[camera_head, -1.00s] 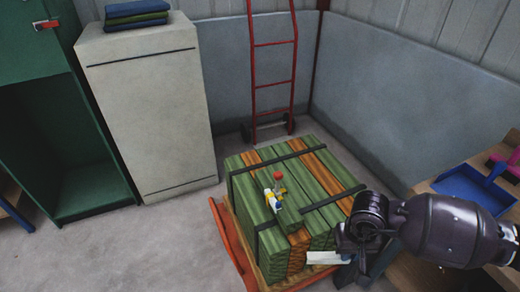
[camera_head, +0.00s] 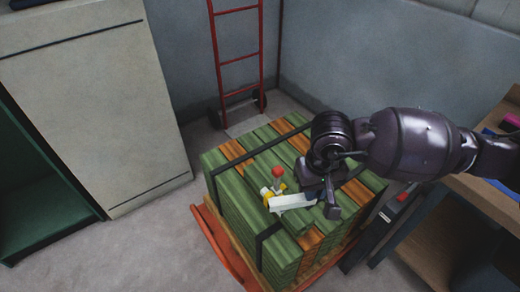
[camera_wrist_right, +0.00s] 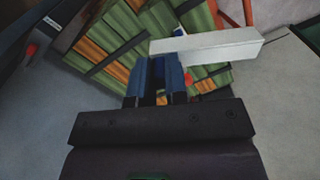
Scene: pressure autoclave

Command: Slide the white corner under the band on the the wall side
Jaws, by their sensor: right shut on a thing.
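My right gripper (camera_head: 322,198) is shut on the white corner (camera_head: 292,202), a pale angled strip that sticks out to the left of its fingers. The gripper holds it over the top of the green and orange stack (camera_head: 228,192). In the right wrist view the white corner (camera_wrist_right: 215,42) lies crosswise just beyond the fingertips (camera_wrist_right: 160,68). One dark band (camera_head: 232,162) crosses the stack on the side toward the wall. Another dark band (camera_head: 268,233) shows at the near edge, partly hidden by my arm. My left gripper is not in view.
A tool with a red knob (camera_head: 278,172) and yellow parts stands on the stack, close behind the white corner. A red hand truck (camera_head: 238,62) stands at the back wall. A beige cabinet (camera_head: 95,100) is at left, a wooden bench (camera_head: 445,235) at right.

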